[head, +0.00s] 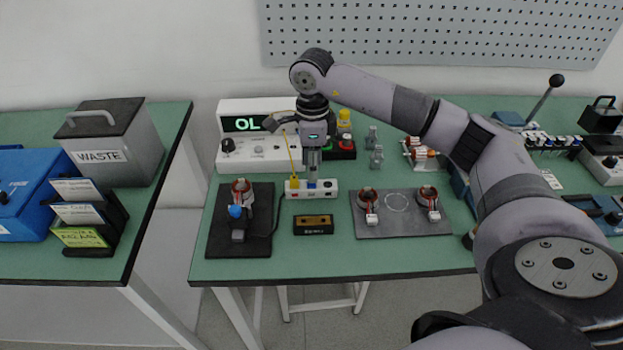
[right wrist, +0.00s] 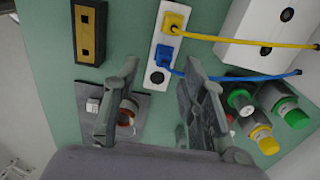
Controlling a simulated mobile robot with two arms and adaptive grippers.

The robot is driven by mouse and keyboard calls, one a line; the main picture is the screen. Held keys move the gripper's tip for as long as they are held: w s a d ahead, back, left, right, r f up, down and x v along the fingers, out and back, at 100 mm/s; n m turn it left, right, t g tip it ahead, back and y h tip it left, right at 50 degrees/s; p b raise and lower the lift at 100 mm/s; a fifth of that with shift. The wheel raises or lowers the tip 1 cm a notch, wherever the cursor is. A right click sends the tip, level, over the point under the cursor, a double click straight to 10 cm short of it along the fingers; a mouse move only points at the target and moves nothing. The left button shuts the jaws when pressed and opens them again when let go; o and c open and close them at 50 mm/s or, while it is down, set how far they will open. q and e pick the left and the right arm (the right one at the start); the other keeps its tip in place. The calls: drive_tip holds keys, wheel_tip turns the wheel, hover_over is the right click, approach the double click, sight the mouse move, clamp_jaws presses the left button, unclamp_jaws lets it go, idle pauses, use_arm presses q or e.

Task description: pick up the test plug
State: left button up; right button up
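A white socket strip (head: 327,190) stands mid-table with a yellow plug (head: 293,184) and a blue plug (head: 311,184) in it. In the right wrist view the yellow plug (right wrist: 175,20) and blue plug (right wrist: 166,54) sit on the strip (right wrist: 156,44), each with a cable in its own colour. No marking shows which is the test plug. My right gripper (head: 312,175) points down over the strip at the blue plug. In the right wrist view its fingers (right wrist: 160,68) are apart, with the blue plug near the gap between their tips, not clasped. My left gripper is out of view.
A tester (head: 260,152) with a lit display stands behind the strip. A dark fixture (head: 260,242) holding a stator is left, a grey mat (head: 395,225) with two stators right. A black-and-tan block (head: 313,224) lies in front. Lamps (head: 344,124) stand behind.

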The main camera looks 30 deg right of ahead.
drive_tip(key=f, duration=0.3)
drive_tip(key=shift+w+d+f+p, duration=0.1)
drive_tip(key=shift+w+f+p, duration=0.15)
drive_tip(key=shift+f+p, duration=0.15)
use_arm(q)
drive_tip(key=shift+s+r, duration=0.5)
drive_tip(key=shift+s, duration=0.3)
use_arm(e)
drive_tip(key=shift+f, duration=0.3)
drive_tip(key=shift+c, duration=0.2)
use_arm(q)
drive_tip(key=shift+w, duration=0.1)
use_arm(e)
clamp_jaws()
